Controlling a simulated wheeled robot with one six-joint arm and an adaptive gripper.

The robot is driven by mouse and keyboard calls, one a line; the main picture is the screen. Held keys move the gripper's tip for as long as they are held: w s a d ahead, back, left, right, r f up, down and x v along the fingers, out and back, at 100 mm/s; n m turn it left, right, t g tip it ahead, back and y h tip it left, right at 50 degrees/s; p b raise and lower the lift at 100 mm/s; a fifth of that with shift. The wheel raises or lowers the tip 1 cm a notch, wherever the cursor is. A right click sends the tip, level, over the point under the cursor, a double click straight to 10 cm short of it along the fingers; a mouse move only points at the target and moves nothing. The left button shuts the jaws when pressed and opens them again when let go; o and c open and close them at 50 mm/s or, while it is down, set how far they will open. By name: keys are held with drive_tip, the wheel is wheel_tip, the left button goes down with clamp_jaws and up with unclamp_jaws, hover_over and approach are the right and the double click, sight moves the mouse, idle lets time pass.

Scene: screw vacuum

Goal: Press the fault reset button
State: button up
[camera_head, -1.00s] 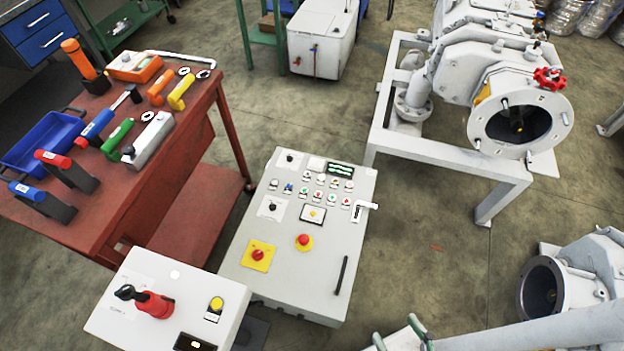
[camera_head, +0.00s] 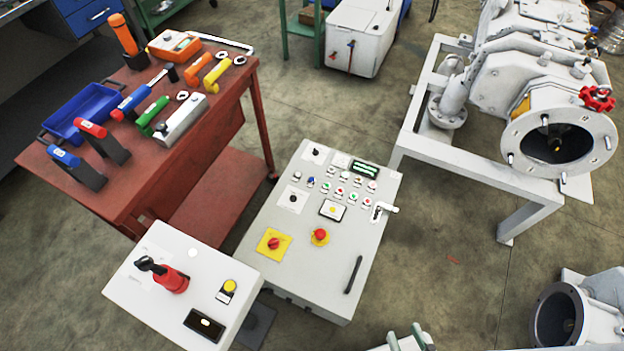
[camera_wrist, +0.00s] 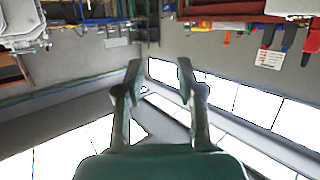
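The control panel (camera_head: 275,270) is a light grey cabinet in the middle of the head view. It carries rows of small buttons (camera_head: 342,188), a green-lit display (camera_head: 365,170), a red knob on a yellow plate (camera_head: 273,243) and a red mushroom button (camera_head: 320,235). I cannot read the labels, so I cannot tell which button is the fault reset. In the wrist view my gripper (camera_wrist: 157,75) is open and empty, with two fingers apart. Its fingertips also show at the bottom edge of the head view (camera_head: 404,338), below and right of the panel, apart from it.
A smaller grey box (camera_head: 140,290) with a red switch and yellow button stands at the front left. A red table (camera_head: 190,160) with tools is at the left. White machinery on a frame (camera_head: 440,150) stands at the right. A pipe flange (camera_head: 558,318) is lower right.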

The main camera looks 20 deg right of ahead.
clamp_jaws()
idle(1.0)
